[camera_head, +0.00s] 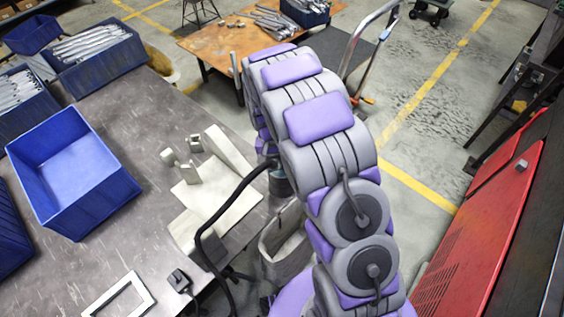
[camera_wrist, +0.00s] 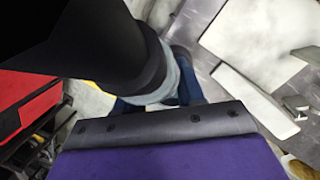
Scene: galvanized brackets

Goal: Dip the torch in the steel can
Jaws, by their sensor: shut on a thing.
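My gripper (camera_wrist: 160,97) is shut on the torch, beyond the purple housing at the bottom of the wrist view. The torch (camera_wrist: 140,62) looks like a thick black shape with a grey lower band, and it fills the upper left there. Its tip is hidden. In the head view my grey and purple arm bends over and hides most of the gripper. A short dark cylinder with a grey-blue lower part (camera_head: 280,184) shows beside the arm, at the head of a black hose (camera_head: 203,235). I cannot make out the steel can for certain in either view.
A grey workbench (camera_head: 110,215) holds a blue bin (camera_head: 72,170), pale plates and brackets (camera_head: 215,190), and a white frame (camera_head: 118,295). A beige open container (camera_head: 285,243) stands at its right edge.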

